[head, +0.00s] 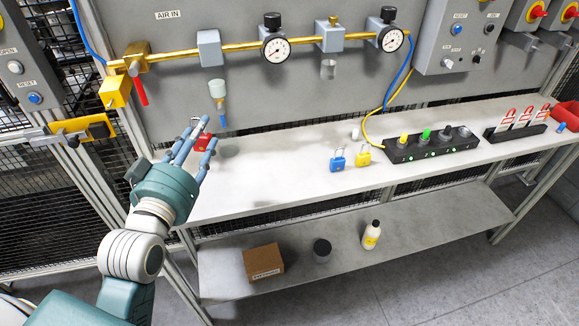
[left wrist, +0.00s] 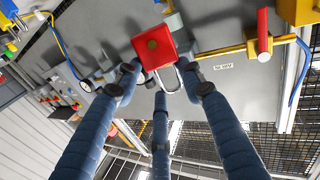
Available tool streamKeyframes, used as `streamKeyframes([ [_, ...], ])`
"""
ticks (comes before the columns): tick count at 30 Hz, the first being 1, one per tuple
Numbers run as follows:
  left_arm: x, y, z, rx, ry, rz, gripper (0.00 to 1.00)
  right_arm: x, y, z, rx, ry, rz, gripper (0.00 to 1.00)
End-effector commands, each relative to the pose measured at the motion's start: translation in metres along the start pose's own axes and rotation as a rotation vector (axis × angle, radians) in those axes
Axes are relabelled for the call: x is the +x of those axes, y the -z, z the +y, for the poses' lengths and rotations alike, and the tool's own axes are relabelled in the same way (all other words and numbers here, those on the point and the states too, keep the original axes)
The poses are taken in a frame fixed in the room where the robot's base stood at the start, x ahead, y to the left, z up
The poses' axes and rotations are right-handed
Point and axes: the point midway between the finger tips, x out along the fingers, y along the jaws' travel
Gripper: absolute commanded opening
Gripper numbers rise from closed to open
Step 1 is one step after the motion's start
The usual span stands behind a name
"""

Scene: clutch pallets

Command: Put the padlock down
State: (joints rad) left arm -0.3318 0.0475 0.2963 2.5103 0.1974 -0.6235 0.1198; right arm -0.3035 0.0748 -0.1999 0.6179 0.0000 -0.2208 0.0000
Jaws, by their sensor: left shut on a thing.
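The red padlock (head: 203,143) is at the fingertips of my left gripper (head: 198,140), above the left end of the white shelf (head: 285,180). In the left wrist view the red padlock (left wrist: 154,47) shows its square body and metal shackle between the blue fingers of my left gripper (left wrist: 165,85), which is shut on it. In the head view the fingers partly hide the padlock. A soft shadow lies on the shelf to its right. My right gripper is not in view.
A blue padlock (head: 338,160) and a yellow padlock (head: 363,154) stand mid-shelf, left of a black button box (head: 432,147). The shelf between my gripper and the blue padlock is clear. A filter bowl (head: 218,90) hangs above, under the brass air line.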

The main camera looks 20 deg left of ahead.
Motion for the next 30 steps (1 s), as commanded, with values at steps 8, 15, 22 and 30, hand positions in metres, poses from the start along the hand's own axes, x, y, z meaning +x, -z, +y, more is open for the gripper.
streamKeyframes([
  [8,0.000,-0.038,-0.005,0.000,0.000,0.000,0.11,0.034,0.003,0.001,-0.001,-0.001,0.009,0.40],
  [15,-0.001,-0.096,-0.014,-0.001,0.002,-0.008,0.11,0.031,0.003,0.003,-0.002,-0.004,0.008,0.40],
  [22,-0.001,-0.146,-0.021,0.002,0.000,-0.003,0.11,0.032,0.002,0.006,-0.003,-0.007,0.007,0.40],
  [30,-0.001,-0.172,-0.025,0.001,0.001,-0.002,0.11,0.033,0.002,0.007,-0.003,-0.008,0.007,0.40],
])
